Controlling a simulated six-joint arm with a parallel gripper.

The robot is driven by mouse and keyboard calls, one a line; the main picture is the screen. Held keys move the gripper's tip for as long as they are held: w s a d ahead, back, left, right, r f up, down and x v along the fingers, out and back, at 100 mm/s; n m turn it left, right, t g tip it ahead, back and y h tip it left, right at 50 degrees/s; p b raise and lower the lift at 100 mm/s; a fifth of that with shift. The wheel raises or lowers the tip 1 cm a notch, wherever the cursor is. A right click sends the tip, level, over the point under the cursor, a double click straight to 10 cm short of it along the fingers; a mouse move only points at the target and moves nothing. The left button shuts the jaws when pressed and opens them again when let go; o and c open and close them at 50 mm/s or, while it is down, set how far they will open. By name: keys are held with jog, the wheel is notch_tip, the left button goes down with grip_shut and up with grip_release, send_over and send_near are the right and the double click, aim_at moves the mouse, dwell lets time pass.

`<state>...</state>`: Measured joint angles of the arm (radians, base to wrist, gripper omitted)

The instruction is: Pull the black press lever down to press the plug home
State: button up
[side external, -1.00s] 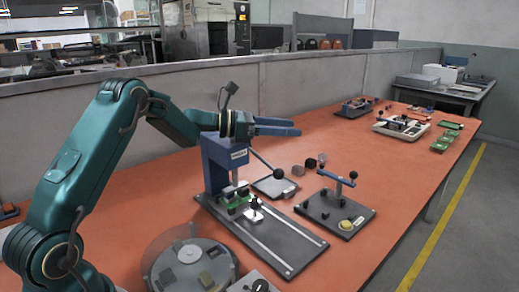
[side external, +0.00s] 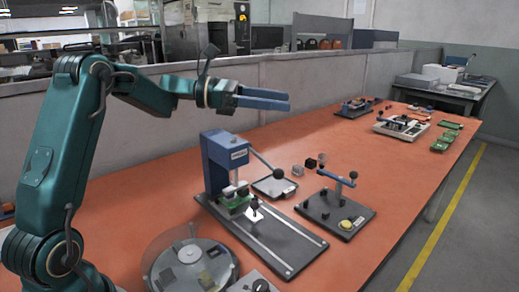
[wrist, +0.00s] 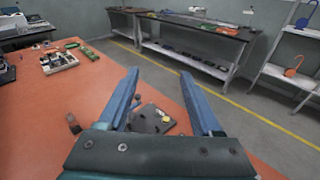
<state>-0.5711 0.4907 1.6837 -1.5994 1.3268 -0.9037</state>
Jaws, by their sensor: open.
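The press (side external: 222,165) is a blue frame standing on a long dark base plate with light rails. Its lever (side external: 264,160) is a thin rod slanting down to the right, ending in a black ball knob (side external: 278,173). A green board (side external: 236,207) sits under the press head; I cannot make out the plug. My gripper (side external: 288,99) is open and empty, high above the press and apart from the lever knob. In the wrist view its two blue fingers (wrist: 160,72) are spread, and the lever does not show clearly.
A dark fixture with a blue handle and yellow button (side external: 346,224) stands right of the press. A round turntable (side external: 171,270) is in front left. A low grey partition (side external: 330,85) runs along the back.

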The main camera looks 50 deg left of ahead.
jog(key=s+d+m+g+y, duration=0.2)
jog(key=s+d+m+g, duration=0.5)
jog(key=s+d+m, duration=0.5)
jog(key=shift+s+d+m, duration=0.15)
jog(key=shift+d+m, duration=0.15)
jog(key=shift+m, duration=0.4)
jog(key=shift+r, duration=0.1)
